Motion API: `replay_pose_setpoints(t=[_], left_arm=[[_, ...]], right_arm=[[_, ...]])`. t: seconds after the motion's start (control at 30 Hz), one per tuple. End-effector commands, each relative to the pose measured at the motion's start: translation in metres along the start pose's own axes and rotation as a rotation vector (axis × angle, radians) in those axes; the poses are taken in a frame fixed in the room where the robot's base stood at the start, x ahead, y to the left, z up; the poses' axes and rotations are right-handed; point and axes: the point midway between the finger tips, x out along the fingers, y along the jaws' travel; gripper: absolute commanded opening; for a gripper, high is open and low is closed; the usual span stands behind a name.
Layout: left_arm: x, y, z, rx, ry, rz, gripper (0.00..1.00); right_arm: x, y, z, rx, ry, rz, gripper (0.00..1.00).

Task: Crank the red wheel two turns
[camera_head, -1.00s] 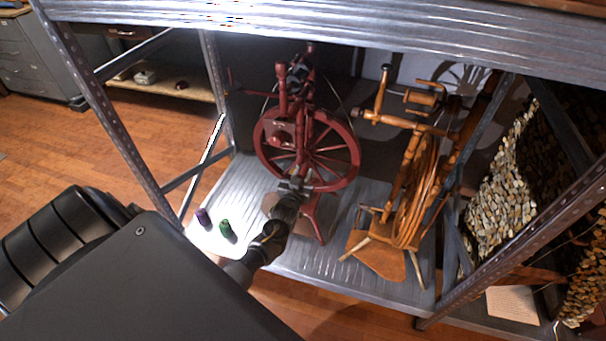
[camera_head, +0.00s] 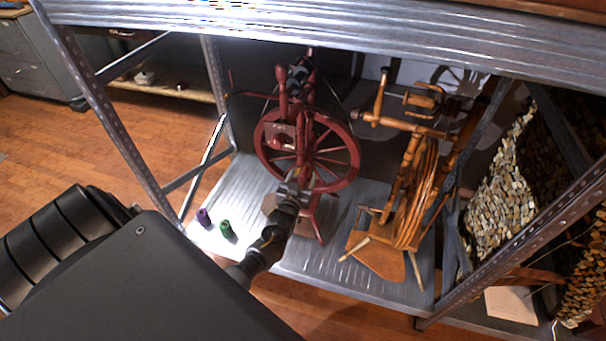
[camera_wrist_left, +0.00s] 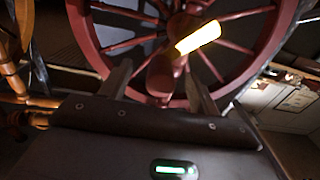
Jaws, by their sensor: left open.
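The red wheel (camera_head: 356,152) belongs to a dark red spinning wheel upright on the metal shelf. Its rim (camera_wrist_left: 92,47) and spokes fill the upper part of the left wrist view. A bright yellow bar (camera_wrist_left: 198,37) shows near the hub there. My left gripper (camera_head: 292,184) is at the lower front of the wheel, in front of its rim in the head view. In the wrist view its two fingers (camera_wrist_left: 160,78) are apart, with the lower wheel and a red post between and beyond them. I cannot tell whether they touch the wheel. My right gripper is out of view.
A wooden spinning wheel (camera_head: 415,190) stands close on the right. A purple spool (camera_head: 204,216) and a green spool (camera_head: 227,229) stand at the shelf's left. The metal shelf (camera_head: 325,265) has free room in front. Posts and an upper shelf edge (camera_head: 300,32) frame the space.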

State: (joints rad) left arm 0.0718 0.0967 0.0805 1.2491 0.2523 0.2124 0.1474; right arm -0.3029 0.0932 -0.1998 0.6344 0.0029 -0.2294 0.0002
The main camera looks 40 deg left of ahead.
Motion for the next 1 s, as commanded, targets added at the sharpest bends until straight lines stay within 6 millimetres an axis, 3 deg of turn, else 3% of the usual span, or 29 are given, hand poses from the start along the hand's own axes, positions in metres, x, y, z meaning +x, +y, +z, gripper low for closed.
replay_pose_setpoints(t=[0.7,1.0], left_arm=[[-0.062,0.0,-0.002,-0.001,-0.001,-0.001,0.62],[-0.074,0.0,-0.001,0.0,0.001,-0.001,0.62]], right_arm=[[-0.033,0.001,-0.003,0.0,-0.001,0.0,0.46],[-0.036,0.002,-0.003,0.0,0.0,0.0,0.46]])
